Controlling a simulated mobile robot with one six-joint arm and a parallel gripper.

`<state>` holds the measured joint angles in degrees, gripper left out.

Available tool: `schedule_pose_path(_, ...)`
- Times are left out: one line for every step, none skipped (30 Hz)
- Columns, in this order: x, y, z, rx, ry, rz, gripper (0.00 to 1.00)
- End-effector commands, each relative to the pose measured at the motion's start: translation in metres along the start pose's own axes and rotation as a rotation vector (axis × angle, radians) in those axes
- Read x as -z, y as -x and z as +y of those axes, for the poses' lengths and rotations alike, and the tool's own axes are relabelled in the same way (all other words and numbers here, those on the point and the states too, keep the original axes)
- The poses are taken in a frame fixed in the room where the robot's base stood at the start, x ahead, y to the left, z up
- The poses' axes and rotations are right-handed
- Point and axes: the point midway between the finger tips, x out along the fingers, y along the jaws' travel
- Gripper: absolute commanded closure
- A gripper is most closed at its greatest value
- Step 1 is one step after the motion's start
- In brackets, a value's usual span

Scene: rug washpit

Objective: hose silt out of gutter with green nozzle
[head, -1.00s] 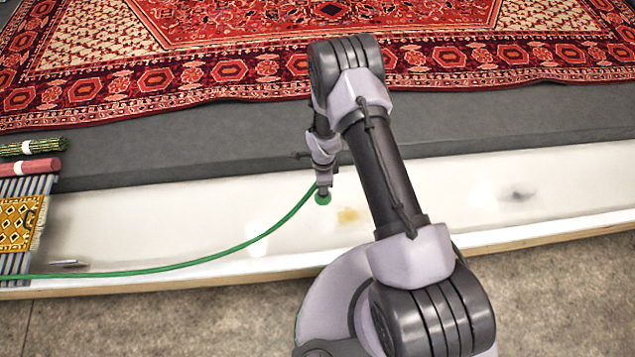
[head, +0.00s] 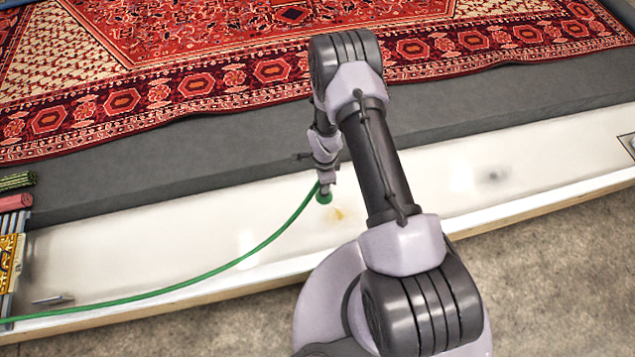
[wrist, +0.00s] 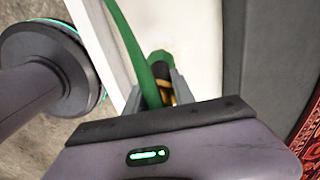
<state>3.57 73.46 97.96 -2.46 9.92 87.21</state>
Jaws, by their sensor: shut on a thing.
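My gripper (head: 326,186) is shut on the green nozzle (head: 324,198) and holds it pointing down over the white gutter (head: 180,222). In the wrist view the nozzle (wrist: 160,57) sits between the fingers, partly hidden by the green hose (wrist: 134,45). The hose (head: 262,245) runs from the nozzle to the lower left. A tan, silt-like stain (head: 338,214) lies on the gutter floor just right of the nozzle. A dark grey smudge (head: 492,176) lies farther right. No water spray shows.
A red patterned rug (head: 200,60) lies on the grey slab (head: 130,180) behind the gutter. Rolled pieces (head: 14,201) and a yellow patterned piece (head: 8,262) are at the left end. A small metallic piece (head: 52,299) lies in the gutter. Concrete floor (head: 560,250) is clear in front.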

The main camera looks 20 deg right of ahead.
Motion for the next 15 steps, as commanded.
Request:
schedule_pose_path(0.004, 0.001, 0.0, 0.0, -0.002, 0.0, 1.0)
schedule_pose_path(0.006, 0.001, 0.0, 0.0, -0.002, 0.0, 1.0)
schedule_pose_path(0.008, 0.001, 0.0, 0.0, -0.002, 0.0, 1.0)
schedule_pose_path(0.011, 0.001, 0.0, 0.001, -0.001, 0.0, 1.0)
schedule_pose_path(0.013, 0.001, 0.0, 0.001, -0.001, 0.0, 1.0)
schedule_pose_path(0.016, 0.001, 0.0, 0.001, -0.002, 0.0, 1.0)
schedule_pose_path(0.018, 0.001, 0.0, 0.001, -0.002, 0.0, 1.0)
schedule_pose_path(0.02, 0.001, 0.0, 0.001, -0.002, 0.0, 1.0)
schedule_pose_path(0.022, 0.001, 0.0, 0.001, -0.001, 0.0, 1.0)
schedule_pose_path(0.025, 0.001, 0.0, 0.001, -0.001, 0.0, 1.0)
schedule_pose_path(0.027, 0.001, 0.0, 0.001, -0.001, 0.0, 1.0)
schedule_pose_path(0.03, 0.001, 0.0, 0.001, -0.002, 0.0, 1.0)
schedule_pose_path(0.032, 0.001, 0.0, 0.001, -0.002, 0.0, 1.0)
schedule_pose_path(0.034, 0.001, 0.0, 0.001, -0.002, 0.0, 1.0)
schedule_pose_path(0.036, 0.001, 0.0, 0.001, -0.001, 0.0, 1.0)
